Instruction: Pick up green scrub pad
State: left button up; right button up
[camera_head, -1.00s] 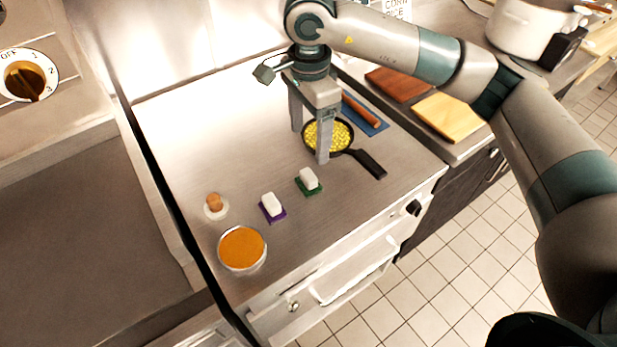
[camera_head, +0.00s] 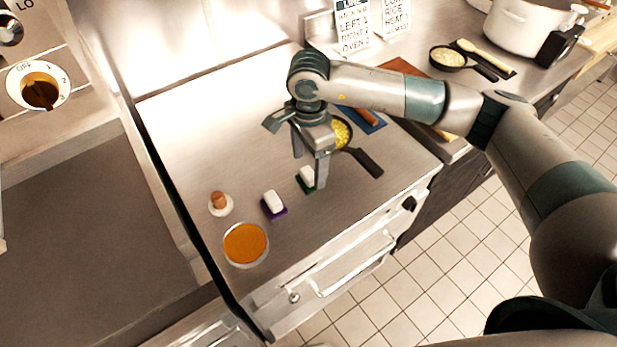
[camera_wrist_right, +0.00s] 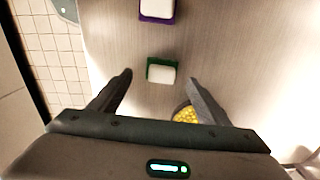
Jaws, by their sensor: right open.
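The green scrub pad (camera_head: 309,190) lies on the steel counter with a white block on top, partly hidden by a finger of my right gripper in the head view. It shows whole in the right wrist view (camera_wrist_right: 149,70), lying ahead of and between the two fingers. My right gripper (camera_head: 309,172) is open and empty, pointing down above the counter close to the pad; its fingers also show in the right wrist view (camera_wrist_right: 160,82). My left gripper is not in view.
A purple pad with a white block (camera_head: 273,205) lies left of the green one.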

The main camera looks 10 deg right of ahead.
aim_at(307, 173)
jog(key=shift+a+f+p, duration=0.1)
jog(key=shift+f+p, duration=0.95)
jog(key=shift+p, duration=0.25)
notch_tip(307, 173, down, 2)
jog(key=shift+w+f+p, duration=0.1)
jog(key=shift+p, duration=0.35)
jog(key=shift+f, duration=0.45)
jog(key=c, duration=1.1)
